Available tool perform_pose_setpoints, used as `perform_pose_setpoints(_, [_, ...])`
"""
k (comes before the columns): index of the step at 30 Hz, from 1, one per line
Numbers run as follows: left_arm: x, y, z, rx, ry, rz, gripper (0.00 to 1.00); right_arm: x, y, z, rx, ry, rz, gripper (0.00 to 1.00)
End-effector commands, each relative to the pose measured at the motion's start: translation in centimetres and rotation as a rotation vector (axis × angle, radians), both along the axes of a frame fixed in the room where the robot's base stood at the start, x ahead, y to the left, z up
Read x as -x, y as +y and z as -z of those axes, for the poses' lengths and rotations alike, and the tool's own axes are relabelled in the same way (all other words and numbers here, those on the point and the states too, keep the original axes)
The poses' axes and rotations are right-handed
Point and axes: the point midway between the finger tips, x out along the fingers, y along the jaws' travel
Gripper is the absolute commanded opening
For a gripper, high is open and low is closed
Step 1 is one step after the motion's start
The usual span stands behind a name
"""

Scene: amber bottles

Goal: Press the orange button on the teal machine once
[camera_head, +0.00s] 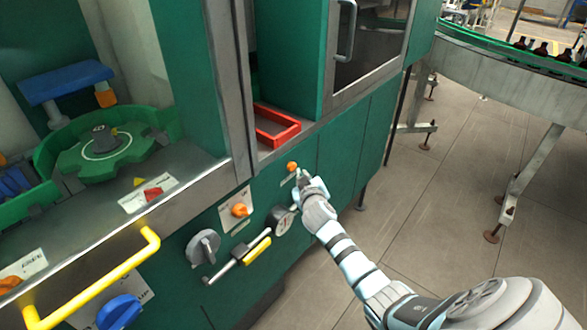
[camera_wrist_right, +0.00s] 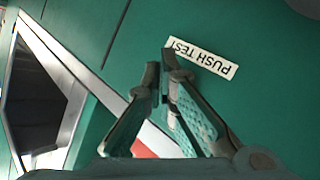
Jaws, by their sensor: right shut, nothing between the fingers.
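The teal machine (camera_head: 345,155) fills the left and middle of the head view. A small round orange button (camera_head: 292,166) sits on its front panel, below a red tray. My right gripper (camera_head: 299,175) is right beside the button, just below and to its right in the picture; I cannot tell whether it touches. In the wrist view the right gripper (camera_wrist_right: 161,75) is shut and empty, its tips close to the panel beside a white "PUSH TEST" label (camera_wrist_right: 201,58). The button does not show there. My left gripper is not in view.
A yellow rail (camera_head: 95,290) juts out lower left. Free floor (camera_head: 440,210) lies to the right.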

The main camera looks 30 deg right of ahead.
Motion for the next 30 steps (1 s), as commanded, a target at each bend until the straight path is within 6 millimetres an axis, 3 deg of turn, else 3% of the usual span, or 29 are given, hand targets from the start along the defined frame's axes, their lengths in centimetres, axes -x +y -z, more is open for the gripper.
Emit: perform_pose_setpoints(30, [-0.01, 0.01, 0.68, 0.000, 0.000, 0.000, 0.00, -1.16, 0.37, 0.05, 0.000, 0.000, 0.000, 0.00])
